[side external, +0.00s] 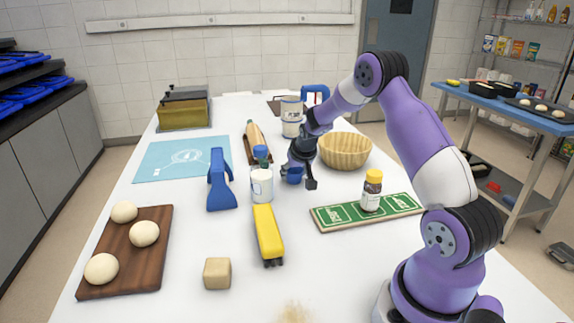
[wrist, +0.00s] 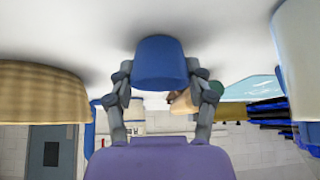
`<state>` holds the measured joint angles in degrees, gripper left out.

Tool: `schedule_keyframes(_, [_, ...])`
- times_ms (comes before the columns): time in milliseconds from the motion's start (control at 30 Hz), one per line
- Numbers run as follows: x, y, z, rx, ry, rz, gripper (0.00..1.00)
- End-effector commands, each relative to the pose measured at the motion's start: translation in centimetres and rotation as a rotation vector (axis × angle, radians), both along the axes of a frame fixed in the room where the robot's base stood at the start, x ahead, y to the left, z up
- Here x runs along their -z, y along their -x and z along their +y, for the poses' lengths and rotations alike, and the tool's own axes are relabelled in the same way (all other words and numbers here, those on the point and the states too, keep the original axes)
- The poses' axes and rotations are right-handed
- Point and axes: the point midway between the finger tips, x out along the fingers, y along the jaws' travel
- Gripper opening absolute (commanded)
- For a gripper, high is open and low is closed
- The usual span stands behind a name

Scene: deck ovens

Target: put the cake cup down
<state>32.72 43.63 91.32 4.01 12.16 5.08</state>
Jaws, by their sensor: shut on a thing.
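The cake cup is a small blue tapered cup (side external: 294,174), low over the white table in the middle of the side view. In the wrist view, which looks upside down, the cup (wrist: 160,62) sits between both fingers with its wider end away from the table. My gripper (side external: 300,178) is shut on the cup's sides; its fingers also show in the wrist view (wrist: 163,88). The cup looks upright and close to the tabletop. I cannot tell whether its base touches the table.
A white bottle (side external: 262,185) stands just left of the cup. A wicker basket (side external: 345,152) is behind right, and a green board (side external: 335,216) bearing a yellow-capped bottle (side external: 371,192) is front right. A yellow tool (side external: 267,232) lies in front. Bare table (side external: 305,255) shows front right of the tool.

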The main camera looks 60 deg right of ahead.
Motion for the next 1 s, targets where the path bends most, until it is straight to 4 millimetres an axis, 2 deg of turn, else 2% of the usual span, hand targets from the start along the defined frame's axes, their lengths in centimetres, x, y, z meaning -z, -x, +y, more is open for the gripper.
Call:
schedule_keyframes(167, [0.2, 0.0, 0.0, 0.000, -0.001, 0.001, 0.33])
schedule_keyframes(200, [0.3, 0.0, 0.0, 0.000, 0.000, 0.000, 0.70])
schedule_keyframes(233, [0.2, 0.0, 0.0, 0.000, 0.000, 0.000, 0.85])
schedule_keyframes(267, [0.2, 0.0, 0.0, 0.000, 0.000, 0.000, 0.90])
schedule_keyframes(733, [-0.2, 0.0, 0.0, 0.000, 0.001, -0.001, 0.90])
schedule_keyframes(867, [-1.7, 0.7, 0.6, 0.000, 0.002, -0.002, 0.90])
schedule_keyframes(1000, [-4.3, 1.9, 1.7, 0.000, 0.003, -0.004, 0.90])
